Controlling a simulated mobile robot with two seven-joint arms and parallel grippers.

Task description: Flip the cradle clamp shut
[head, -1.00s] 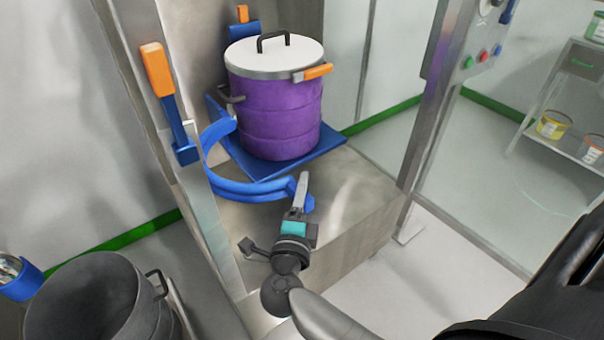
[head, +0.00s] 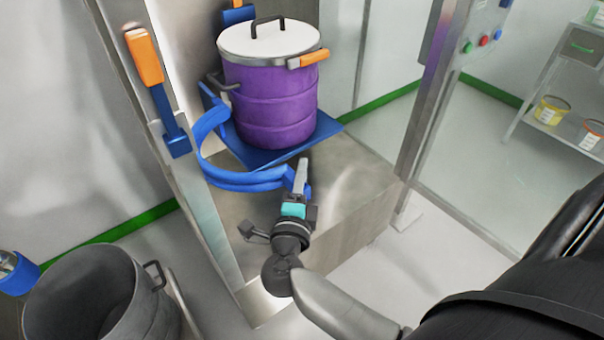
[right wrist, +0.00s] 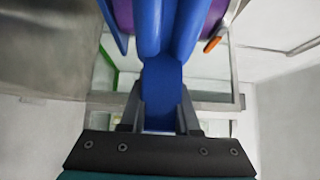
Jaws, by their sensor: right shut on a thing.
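The cradle clamp (head: 238,180) is a blue curved double band. It stands swung out from the purple drum (head: 272,105), with a gap between band and drum at the front. The drum has a white lid and sits upright on a blue cradle plate (head: 325,128). My right gripper (head: 303,168) is shut on the clamp's free end, in front of the drum. In the right wrist view the clamp's blue end tab (right wrist: 162,80) lies between the fingers of my right gripper (right wrist: 160,110). The clamp's hinge side is partly hidden behind the steel post. My left gripper is not in view.
A steel post with an orange-handled blue lever (head: 146,57) stands left of the drum. An open grey bin (head: 95,300) is at lower left. A steel column with buttons (head: 484,39) and a shelf with tubs (head: 551,109) are at right. The steel base's front right is clear.

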